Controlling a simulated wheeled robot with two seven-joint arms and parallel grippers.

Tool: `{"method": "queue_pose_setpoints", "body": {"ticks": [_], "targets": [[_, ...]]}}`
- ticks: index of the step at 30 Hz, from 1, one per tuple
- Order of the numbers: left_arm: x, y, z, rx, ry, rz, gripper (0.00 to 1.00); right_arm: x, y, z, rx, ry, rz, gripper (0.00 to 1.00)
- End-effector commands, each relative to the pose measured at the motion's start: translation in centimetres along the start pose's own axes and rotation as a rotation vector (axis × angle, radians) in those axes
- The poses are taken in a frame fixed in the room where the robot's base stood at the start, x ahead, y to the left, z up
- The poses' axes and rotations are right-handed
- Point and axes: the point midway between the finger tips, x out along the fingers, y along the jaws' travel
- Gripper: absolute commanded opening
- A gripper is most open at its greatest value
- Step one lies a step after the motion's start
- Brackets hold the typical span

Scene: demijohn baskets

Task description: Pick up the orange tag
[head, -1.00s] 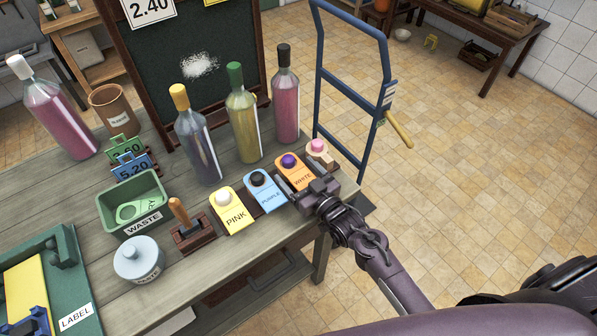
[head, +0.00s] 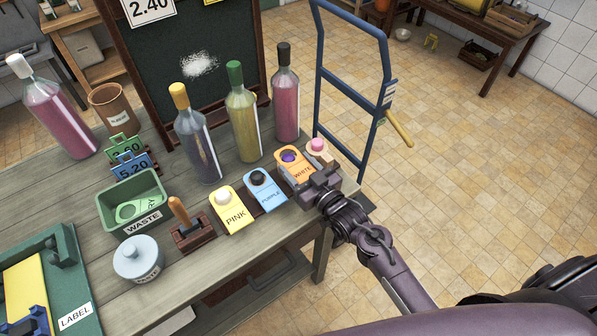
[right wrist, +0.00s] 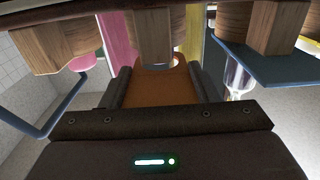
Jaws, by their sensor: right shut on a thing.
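The orange tag (head: 296,170), lettered WHITE, is at the right end of the row of tags on the table. A purple knob (head: 289,156) shows at the hole near its top. My right gripper (head: 310,184) is shut on the tag's near end, and its fingers hide part of it. In the right wrist view the orange tag (right wrist: 160,88) lies between the two dark fingers, its rounded holed end pointing away. I cannot tell whether the tag is clear of its peg. My left gripper is not in view.
The blue PURPLE tag (head: 264,190) and yellow PINK tag (head: 231,211) sit to the left. A pink knob (head: 317,145) stands just behind. Several bottles, including a pink one (head: 286,105), stand further back. A blue trolley frame (head: 365,140) stands right of the table.

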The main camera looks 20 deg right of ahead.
Motion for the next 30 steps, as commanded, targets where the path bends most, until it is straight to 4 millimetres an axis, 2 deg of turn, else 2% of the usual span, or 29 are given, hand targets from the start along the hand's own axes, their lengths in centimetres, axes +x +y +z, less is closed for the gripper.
{"method": "queue_pose_setpoints", "body": {"ticks": [5, 12, 18, 24, 30], "targets": [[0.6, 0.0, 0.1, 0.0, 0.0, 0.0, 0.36, -0.1, 0.0, -3.9, -0.003, 0.005, 0.0, 0.35], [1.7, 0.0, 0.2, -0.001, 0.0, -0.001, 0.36, 0.0, 0.0, -11.0, -0.005, 0.006, -0.001, 0.35], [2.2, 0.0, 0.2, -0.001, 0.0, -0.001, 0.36, 0.0, 0.0, -15.2, -0.004, 0.004, 0.0, 0.35], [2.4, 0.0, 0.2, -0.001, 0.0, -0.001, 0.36, 0.0, 0.0, -17.2, -0.002, 0.001, 0.0, 0.35], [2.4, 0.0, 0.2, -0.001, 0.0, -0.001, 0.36, 0.0, 0.0, -17.5, -0.001, 0.0, 0.001, 0.35]]}}
